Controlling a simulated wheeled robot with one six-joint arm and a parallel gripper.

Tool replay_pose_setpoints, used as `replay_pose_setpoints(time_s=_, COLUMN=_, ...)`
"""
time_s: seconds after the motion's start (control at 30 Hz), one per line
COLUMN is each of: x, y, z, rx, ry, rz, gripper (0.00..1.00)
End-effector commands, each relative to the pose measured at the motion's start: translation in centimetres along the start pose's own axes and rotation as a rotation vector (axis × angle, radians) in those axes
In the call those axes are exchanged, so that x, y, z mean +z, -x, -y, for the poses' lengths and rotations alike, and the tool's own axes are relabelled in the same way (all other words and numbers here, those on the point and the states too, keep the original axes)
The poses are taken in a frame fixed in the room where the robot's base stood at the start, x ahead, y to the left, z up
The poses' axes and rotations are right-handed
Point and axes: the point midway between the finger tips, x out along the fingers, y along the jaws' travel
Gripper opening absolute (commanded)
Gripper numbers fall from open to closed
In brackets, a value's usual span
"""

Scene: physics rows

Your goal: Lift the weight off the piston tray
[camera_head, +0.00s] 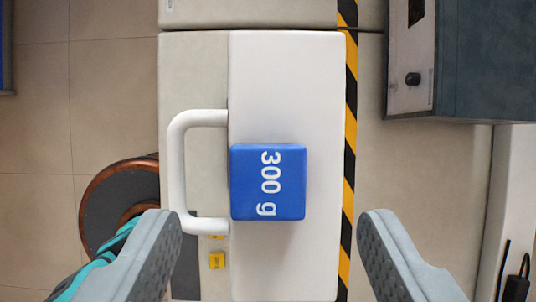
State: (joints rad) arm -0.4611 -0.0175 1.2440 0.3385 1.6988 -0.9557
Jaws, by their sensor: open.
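The weight is a blue block (284,194) marked "300 g" in white, near the middle of the head camera view. It sits on a white flat surface (287,90), which looks like the piston tray, close to its left edge. A white looped handle (176,160) stands out from the tray's left side. My gripper (270,232) is open, with one grey finger at the lower left and one at the lower right. The weight lies between and ahead of the fingers, touching neither.
A black and yellow striped strip (350,150) runs along the tray's right side. A dark box-like device (480,60) stands at the upper right. A brown round stool-like object (105,205) is at the left. Small yellow pieces (217,260) lie below the handle.

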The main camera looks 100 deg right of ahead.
Motion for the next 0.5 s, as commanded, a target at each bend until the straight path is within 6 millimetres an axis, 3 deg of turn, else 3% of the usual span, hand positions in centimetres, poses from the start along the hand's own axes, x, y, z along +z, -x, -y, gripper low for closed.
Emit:
replay_pose_setpoints(time_s=0.3, x=0.4, y=-4.1, z=0.1, rx=-0.002, ry=0.000, rz=0.001, gripper=0.62)
replay_pose_setpoints(time_s=0.5, x=0.4, y=-4.6, z=0.1, rx=0.000, ry=0.000, rz=0.000, gripper=0.62)
